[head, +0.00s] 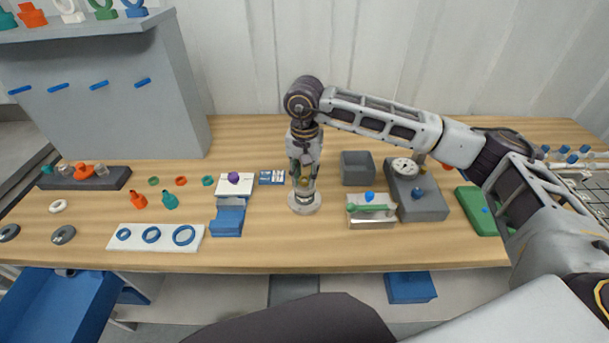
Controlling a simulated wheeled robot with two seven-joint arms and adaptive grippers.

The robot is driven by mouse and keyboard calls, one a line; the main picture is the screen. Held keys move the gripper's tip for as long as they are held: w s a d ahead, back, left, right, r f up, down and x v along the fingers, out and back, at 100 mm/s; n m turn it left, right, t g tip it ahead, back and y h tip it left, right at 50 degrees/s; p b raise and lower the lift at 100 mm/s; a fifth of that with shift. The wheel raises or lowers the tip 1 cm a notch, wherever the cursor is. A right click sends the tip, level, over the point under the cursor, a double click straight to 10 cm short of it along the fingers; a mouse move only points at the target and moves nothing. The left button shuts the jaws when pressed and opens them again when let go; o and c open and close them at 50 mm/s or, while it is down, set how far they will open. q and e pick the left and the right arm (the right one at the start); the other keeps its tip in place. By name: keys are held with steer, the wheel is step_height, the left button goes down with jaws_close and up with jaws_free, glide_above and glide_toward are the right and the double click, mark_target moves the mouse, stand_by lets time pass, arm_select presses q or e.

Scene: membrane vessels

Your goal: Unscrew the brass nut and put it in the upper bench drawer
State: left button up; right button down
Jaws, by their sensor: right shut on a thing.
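My right gripper (304,182) points straight down at the middle of the bench and is shut on the brass nut. The nut is mostly hidden between the fingers; only a small brass-coloured patch shows. Just below is a round white vessel base (305,206) standing on the bench. I cannot tell whether the nut is still on its thread. An open blue drawer (58,306) sticks out below the bench's front edge at the lower left, and its visible inside looks empty. My left gripper is not in view.
Left of the gripper are a blue stepped block (228,220) and a white board with blue rings (155,244). To the right stand a grey open box (357,168), a tray with a green tool (371,221) and a grey gauge block (420,205). A grey shelf (105,100) rises back left.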

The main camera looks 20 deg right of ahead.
steer(key=shift+r, duration=1.05)
steer(key=shift+r+p, duration=0.3)
steer(key=shift+r, duration=0.2)
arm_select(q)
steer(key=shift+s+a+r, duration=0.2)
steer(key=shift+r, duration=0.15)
